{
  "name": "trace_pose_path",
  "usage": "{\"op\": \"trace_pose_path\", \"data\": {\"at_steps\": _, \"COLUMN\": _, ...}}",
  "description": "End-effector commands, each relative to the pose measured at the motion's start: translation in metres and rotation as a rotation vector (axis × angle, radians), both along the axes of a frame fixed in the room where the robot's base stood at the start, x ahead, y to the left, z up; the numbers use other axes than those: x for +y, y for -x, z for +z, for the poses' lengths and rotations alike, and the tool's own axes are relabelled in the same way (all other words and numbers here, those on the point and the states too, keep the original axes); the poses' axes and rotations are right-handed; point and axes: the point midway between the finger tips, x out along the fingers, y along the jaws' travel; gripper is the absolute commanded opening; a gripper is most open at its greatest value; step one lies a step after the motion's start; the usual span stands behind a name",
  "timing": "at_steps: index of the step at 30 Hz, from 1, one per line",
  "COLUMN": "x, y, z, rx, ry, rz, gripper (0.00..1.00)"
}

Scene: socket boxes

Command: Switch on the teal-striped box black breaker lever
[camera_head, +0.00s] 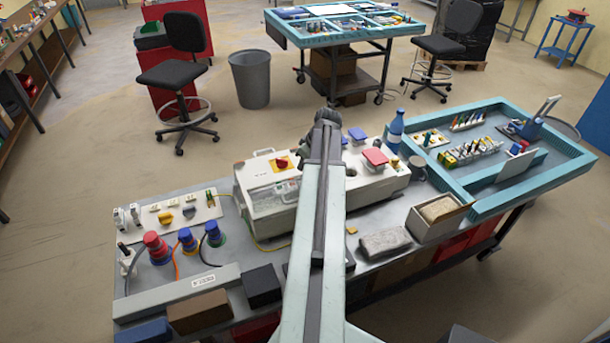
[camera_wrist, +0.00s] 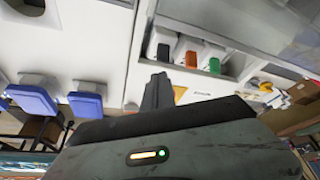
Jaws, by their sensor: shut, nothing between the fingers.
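In the wrist view a white box fills the upper part, with a recess holding a black lever (camera_wrist: 163,52), an orange lever (camera_wrist: 190,59) and a green lever (camera_wrist: 214,66). My gripper (camera_wrist: 158,82) is shut and empty, its dark fingertips just below the black lever; whether they touch it I cannot tell. In the head view my gripper (camera_head: 328,118) is over the white socket boxes, and my arm hides part of them. One white box (camera_head: 268,204) has a red knob on a yellow plate. I cannot make out a teal stripe in either view.
Blue socket covers (camera_wrist: 33,99) stick out left of my gripper in the wrist view. In the head view red covers (camera_head: 375,157) and a blue bottle (camera_head: 395,130) stand right of my arm. A teal tray (camera_head: 470,190) lies farther right. Plugs (camera_head: 156,246) stand at left.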

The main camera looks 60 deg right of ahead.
Motion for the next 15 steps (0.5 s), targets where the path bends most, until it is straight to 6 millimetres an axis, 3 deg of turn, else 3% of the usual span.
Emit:
{"op": "trace_pose_path", "data": {"at_steps": 8, "x": 0.0, "y": 0.0, "z": -0.031, "rx": 0.0, "ry": 0.0, "rz": -0.001, "gripper": 0.0}}
{"op": "trace_pose_path", "data": {"at_steps": 15, "x": 0.001, "y": 0.003, "z": -0.032, "rx": 0.007, "ry": -0.004, "rz": 0.001, "gripper": 0.0}}
